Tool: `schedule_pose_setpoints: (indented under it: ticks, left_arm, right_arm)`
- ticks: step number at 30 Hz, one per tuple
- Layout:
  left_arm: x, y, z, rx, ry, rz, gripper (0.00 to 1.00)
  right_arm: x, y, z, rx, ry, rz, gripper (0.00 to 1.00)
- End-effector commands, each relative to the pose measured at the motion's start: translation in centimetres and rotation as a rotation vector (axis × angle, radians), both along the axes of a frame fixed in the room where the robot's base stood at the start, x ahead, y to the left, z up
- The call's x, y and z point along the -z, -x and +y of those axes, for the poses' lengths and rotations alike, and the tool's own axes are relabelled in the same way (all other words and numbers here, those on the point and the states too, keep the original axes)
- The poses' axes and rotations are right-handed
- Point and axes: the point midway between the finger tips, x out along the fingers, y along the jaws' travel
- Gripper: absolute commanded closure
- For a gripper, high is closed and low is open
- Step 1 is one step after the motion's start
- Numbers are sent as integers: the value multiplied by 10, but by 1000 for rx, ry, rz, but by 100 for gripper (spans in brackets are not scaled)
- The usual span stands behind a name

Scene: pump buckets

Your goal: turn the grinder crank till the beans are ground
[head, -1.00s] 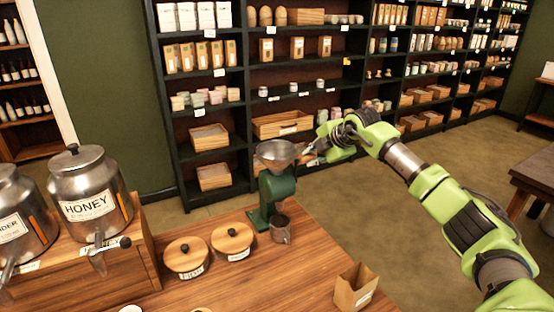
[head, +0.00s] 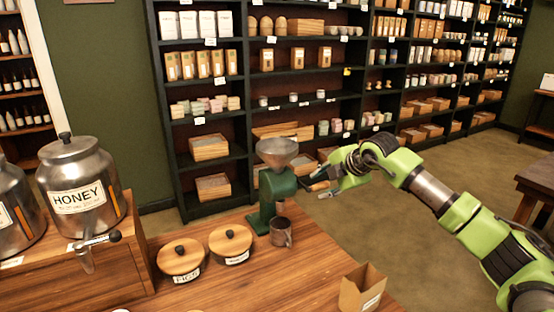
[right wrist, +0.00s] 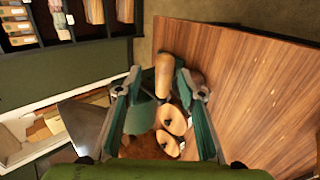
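The green grinder (head: 277,190) stands upright near the table's far edge, with a metal hopper (head: 278,152) on top and a dark metal cup (head: 281,232) at its foot. Its wooden crank handle (head: 318,186) is at its right side. My right gripper (head: 325,182) is at the handle. In the right wrist view the handle (right wrist: 164,74) lies between the fingers of my right gripper (right wrist: 158,68), with gaps visible beside it; the fingers look open around it. The hopper's contents cannot be made out. My left gripper is not in view.
Two wooden-lidded jars (head: 230,241) stand left of the grinder. A metal honey dispenser (head: 78,185) is on a wooden stand at the left. An open paper bag (head: 362,289) is at the table's right edge. Shelves (head: 250,100) stand behind, beyond open floor.

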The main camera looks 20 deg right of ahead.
Motion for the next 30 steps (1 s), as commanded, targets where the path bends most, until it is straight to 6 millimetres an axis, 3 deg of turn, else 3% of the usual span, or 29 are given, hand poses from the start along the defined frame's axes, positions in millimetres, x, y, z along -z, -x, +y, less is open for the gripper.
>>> schedule_pose_setpoints:
  ticks: [18, 30]
  left_arm:
    - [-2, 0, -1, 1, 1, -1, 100]
    - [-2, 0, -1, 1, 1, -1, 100]
  right_arm:
    - [-42, 43, -5, 1, 1, -2, 64]
    - [-48, 49, -5, 1, 1, 0, 64]
